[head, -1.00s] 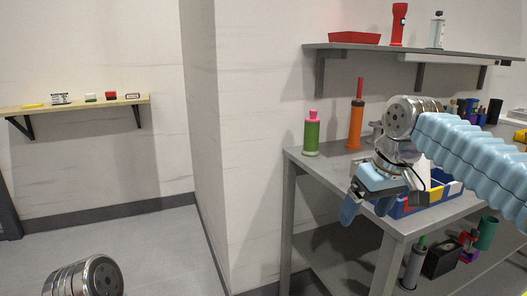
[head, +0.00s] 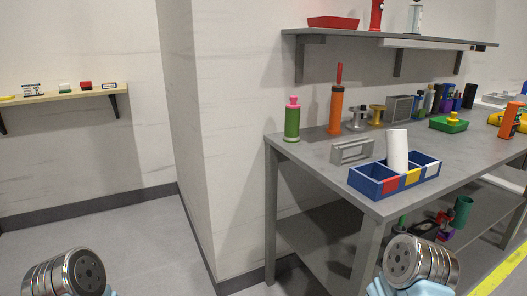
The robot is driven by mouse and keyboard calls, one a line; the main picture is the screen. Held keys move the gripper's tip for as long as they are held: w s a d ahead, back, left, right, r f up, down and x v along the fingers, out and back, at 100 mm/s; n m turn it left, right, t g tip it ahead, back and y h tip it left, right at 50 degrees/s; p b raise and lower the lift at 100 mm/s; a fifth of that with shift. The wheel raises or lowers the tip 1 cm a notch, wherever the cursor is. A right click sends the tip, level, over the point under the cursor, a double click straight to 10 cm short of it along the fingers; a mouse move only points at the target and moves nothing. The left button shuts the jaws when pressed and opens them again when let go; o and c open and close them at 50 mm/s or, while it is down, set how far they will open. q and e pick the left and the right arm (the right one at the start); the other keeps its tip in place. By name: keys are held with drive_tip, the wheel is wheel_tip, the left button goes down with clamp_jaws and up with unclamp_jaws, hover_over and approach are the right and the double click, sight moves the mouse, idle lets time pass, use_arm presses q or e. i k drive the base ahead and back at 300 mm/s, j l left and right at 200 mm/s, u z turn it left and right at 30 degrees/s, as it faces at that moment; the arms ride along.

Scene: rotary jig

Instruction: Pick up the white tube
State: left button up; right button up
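The white tube (head: 397,150) stands nearly upright, slightly tilted, in or just behind the blue compartment box (head: 364,184) on the grey workbench. Its lower end is hidden by the box wall. My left arm shows only as a metal joint at the bottom left, and its gripper is out of view. My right arm shows as a metal joint and a bit of light blue cover at the bottom, in front of the bench. The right gripper is out of view, and nothing of mine is near the tube.
A grey metal frame (head: 352,151) stands left of the box. A green bottle (head: 292,122), an orange bottle (head: 336,110) and spools (head: 376,115) stand behind. A green tray (head: 448,125) is further right. The bench's front left corner is bare. A shelf (head: 390,38) overhangs the back.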

sight(396, 140)
drive_tip(key=l+z, duration=0.35)
drive_tip(key=z, duration=0.15)
drive_tip(key=i+l+z, duration=0.1)
drive_tip(key=l+z, duration=0.25)
drive_tip(key=z, duration=0.15)
